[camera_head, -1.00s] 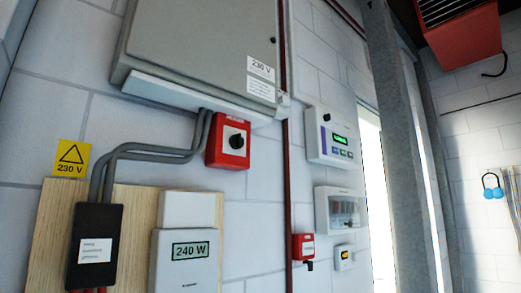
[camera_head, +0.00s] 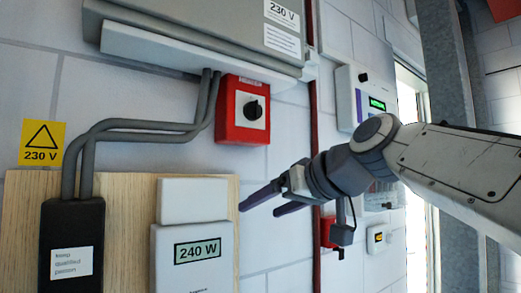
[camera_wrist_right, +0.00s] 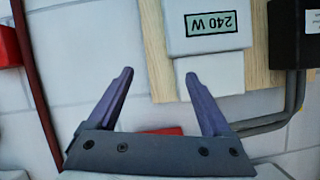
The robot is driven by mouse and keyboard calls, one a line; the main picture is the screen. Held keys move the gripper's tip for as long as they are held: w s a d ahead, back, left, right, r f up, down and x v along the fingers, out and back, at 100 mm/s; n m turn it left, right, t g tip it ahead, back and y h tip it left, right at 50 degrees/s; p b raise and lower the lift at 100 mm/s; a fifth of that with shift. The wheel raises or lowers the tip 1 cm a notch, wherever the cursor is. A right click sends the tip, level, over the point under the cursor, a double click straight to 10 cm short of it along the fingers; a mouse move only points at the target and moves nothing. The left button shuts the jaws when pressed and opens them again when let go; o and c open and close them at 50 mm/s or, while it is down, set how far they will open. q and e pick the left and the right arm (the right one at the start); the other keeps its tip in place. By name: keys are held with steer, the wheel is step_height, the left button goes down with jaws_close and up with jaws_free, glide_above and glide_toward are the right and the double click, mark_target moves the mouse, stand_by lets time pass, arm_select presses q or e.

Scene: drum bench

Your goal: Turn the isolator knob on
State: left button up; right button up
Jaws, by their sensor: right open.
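The isolator is a red box with a white plate and a black knob (camera_head: 253,110), on the wall under the grey cabinet. The knob's pointer looks slanted; I cannot tell its setting. My right gripper (camera_head: 262,202) is open and empty, below the isolator and in front of the wall, apart from the knob. My left gripper is not in view.
A grey cabinet (camera_head: 190,25) hangs above. A wooden board (camera_head: 135,210) at lower left carries a 240 W meter (camera_head: 193,262) and a black box (camera_head: 70,245). Grey conduits (camera_head: 140,130) run to the cabinet. A red pipe (camera_head: 315,110) stands right of the isolator.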

mark_target(258, 109)
steer(key=s+d+r+n+t+y+p, duration=0.1)
steer(key=d+r+t, duration=0.1)
steer(key=r, duration=0.8)
steer(key=s+d+r+n+t+y+p, duration=0.1)
steer(key=s+d+r+t, duration=0.15)
steer(key=r, duration=0.75)
steer(key=p+x, duration=0.4)
steer(key=x, duration=0.6)
steer(key=shift+w+d, duration=0.1)
steer(key=shift+d, duration=0.05)
steer(key=shift+w+a+f, duration=0.2)
steer(key=shift+w+a, duration=0.05)
steer(key=shift+w, duration=0.2)
jaws_close()
